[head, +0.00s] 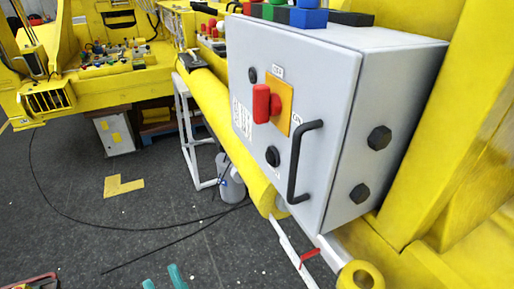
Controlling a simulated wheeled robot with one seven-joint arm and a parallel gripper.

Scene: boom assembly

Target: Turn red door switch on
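The red door switch (262,104) is a red knob on an orange-yellow plate (285,103). It sits on the door (315,75) of a grey cabinet, and its grip stands roughly upright. A small label is above the plate and another, which seems to read ON, is at its right; the upper one is too small to read surely. My gripper (164,281) shows at the bottom edge as two teal fingertips, spread apart with nothing seen between them. It is well below and left of the switch, not touching it. The rest of the gripper is out of frame.
A black door handle (302,160) stands out right of and below the switch. Black round fittings (272,156) sit on the door. Colored blocks (307,18) lie on the cabinet top. A yellow boom (222,125) runs behind it. Dark floor (90,235) with cables lies open at left.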

